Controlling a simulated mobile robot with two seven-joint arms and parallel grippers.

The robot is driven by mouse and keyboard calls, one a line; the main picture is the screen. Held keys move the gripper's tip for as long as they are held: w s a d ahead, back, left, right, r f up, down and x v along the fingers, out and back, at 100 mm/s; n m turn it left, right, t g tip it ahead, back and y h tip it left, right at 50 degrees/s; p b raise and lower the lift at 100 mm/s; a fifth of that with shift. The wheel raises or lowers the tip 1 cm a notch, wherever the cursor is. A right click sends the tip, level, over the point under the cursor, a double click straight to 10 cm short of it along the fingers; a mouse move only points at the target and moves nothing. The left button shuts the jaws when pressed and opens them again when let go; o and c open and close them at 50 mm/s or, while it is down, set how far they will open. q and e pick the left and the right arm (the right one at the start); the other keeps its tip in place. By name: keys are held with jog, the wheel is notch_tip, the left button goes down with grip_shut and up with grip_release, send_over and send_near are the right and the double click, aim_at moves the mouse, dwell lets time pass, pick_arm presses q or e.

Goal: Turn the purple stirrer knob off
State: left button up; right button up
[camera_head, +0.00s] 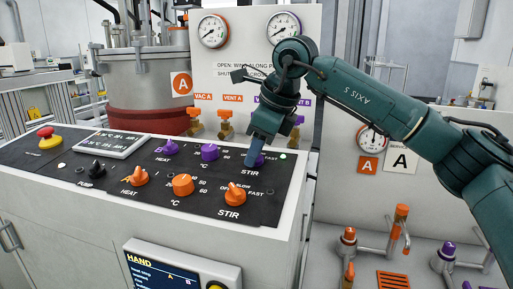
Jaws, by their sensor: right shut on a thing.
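The purple stirrer knob (260,160) is at the back right of the black control panel, above a "STIR" label, mostly hidden by my right gripper. My right gripper (253,160) reaches down from the right and is shut on this knob. A green lamp (283,156) glows just right of the knob. The knob's pointer direction is hidden behind the gripper. My left gripper is not in view.
Nearby on the panel are a purple dial (209,152), a purple heat knob (170,147), an orange stir knob (235,193) and an orange dial (183,185). A red emergency button (46,132) is at the left. Gauges and orange valves stand behind.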

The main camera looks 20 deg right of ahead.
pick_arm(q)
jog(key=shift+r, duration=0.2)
pick_arm(e)
jog(key=n+p, duration=0.1)
jog(key=p, duration=0.1)
jog(key=n+g+p, duration=0.1)
jog(key=n, duration=0.1)
jog(key=shift+r+y+p, duration=0.25)
jog(key=shift+y+p, duration=0.15)
jog(key=n+g+p, duration=0.1)
jog(key=n+p, duration=0.2)
jog(key=shift+w, duration=0.15)
jog(key=shift+n+g+p, duration=0.4)
jog(key=shift+n+p, duration=0.1)
jog(key=shift+n, duration=0.2)
jog(key=shift+f+n+p, duration=0.1)
jog(key=shift+n+p, duration=0.2)
jog(key=shift+n, duration=0.1)
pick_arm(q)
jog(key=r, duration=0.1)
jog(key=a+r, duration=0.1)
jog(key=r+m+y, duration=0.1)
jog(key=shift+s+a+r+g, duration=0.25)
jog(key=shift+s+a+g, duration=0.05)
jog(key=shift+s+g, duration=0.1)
pick_arm(e)
jog(key=shift+f+n+g, duration=0.1)
jog(key=shift+n+g, duration=0.2)
jog(key=o, duration=1)
